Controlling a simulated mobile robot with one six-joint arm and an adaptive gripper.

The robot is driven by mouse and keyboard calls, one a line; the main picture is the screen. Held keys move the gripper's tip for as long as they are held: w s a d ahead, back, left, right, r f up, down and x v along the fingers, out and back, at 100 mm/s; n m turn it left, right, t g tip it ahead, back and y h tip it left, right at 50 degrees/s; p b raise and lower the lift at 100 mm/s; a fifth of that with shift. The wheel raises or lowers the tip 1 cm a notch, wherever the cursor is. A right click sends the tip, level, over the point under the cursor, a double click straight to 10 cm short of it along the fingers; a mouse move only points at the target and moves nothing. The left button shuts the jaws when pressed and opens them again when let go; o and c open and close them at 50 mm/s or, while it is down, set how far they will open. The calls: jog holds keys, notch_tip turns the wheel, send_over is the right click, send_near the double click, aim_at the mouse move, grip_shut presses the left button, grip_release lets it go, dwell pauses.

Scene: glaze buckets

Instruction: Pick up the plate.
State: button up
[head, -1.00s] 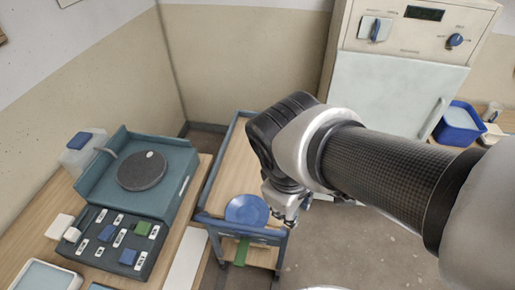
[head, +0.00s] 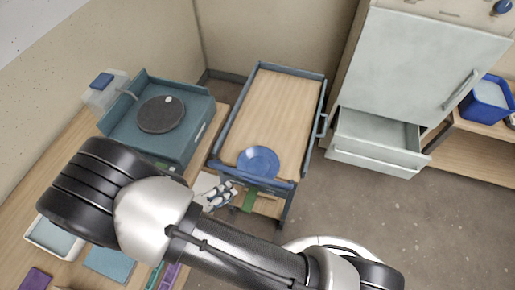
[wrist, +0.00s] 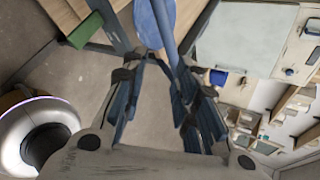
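The blue round plate (head: 258,162) lies at the near end of the wooden top of a blue-framed cart (head: 275,105), close to its front rail. The plate also shows at the top of the wrist view (wrist: 149,22), cut off by the frame edge. My gripper (head: 226,190) is just outside the cart's near left corner, left of and nearer than the plate, not touching it. In the wrist view its fingers (wrist: 160,78) are spread with bare floor between them, so it is open and empty.
A grey-white cabinet with a pulled-out drawer (head: 378,137) stands right of the cart. A teal unit with a dark round wheel (head: 162,114) stands on the left bench. A blue bin (head: 487,104) is at far right. Floor right of the cart is clear.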

notch_tip(320, 180, down, 5)
jog(key=s+a+n+t, duration=0.2)
jog(key=n, duration=0.3)
jog(key=b+x, duration=0.3)
jog(key=x, duration=1.4)
jog(key=shift+f+y, duration=0.4)
jog(key=shift+f, duration=0.1)
jog(key=shift+c, duration=0.2)
grip_shut()
